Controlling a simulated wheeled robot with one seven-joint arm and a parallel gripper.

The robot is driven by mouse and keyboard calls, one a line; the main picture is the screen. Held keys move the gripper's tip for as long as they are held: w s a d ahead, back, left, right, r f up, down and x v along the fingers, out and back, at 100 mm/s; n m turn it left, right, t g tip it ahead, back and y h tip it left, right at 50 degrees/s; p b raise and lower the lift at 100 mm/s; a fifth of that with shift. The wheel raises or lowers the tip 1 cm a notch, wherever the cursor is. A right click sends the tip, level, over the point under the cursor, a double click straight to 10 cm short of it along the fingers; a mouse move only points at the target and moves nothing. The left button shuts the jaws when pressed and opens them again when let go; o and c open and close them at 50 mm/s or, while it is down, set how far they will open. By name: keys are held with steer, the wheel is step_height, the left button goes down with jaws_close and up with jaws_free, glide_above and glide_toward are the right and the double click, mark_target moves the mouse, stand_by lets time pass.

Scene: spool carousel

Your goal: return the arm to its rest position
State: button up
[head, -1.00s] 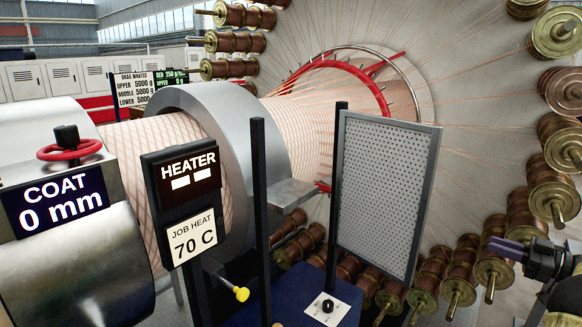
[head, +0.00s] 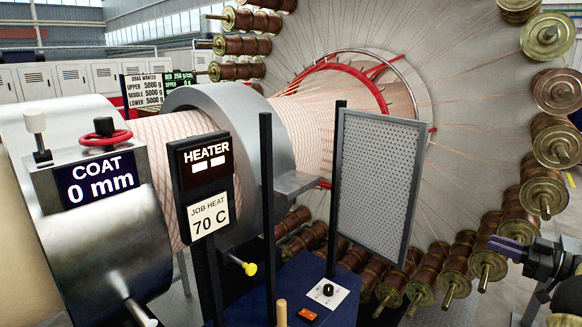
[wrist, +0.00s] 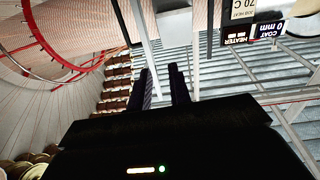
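My gripper (head: 508,247) shows at the right edge of the head view, with dark purple fingers pointing left, in front of the spools on the carousel ring. In the wrist view my gripper (wrist: 163,80) has its two dark fingers apart with nothing between them. It is open and empty. Part of my arm is cut off by the right edge of the head view. The spool carousel (head: 470,110) is a large pale disc ringed with copper-coloured spools (head: 543,192), its threads running to the red ring (head: 380,80).
A blue box (head: 300,275) with a black knob (head: 327,290) sits below. Floor shows at the right.

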steer(key=w+a+r+m+t+h, duration=0.45)
steer(key=w+a+h, duration=0.2)
steer(key=w, duration=0.45)
steer(key=w+a+f+m+g+h, duration=0.1)
steer(key=a+f+m+h, duration=0.25)
steer(key=a+h, duration=0.4)
steer(key=s+a+f+g, duration=0.4)
steer(key=s+a, duration=0.3)
steer(key=s, duration=0.3)
steer(key=s+a+f+g, duration=0.5)
steer(key=s+a+f, duration=0.2)
steer(key=s, duration=0.3)
steer(key=s+a+f+m+g+y, duration=0.1)
steer(key=s+a+f+g, duration=0.3)
steer(key=s+a, duration=0.5)
step_height(320, 180, down, 2)
steer(key=shift+s+f+g, duration=0.2)
steer(key=shift+s+g, duration=0.15)
steer(key=shift+s, duration=0.75)
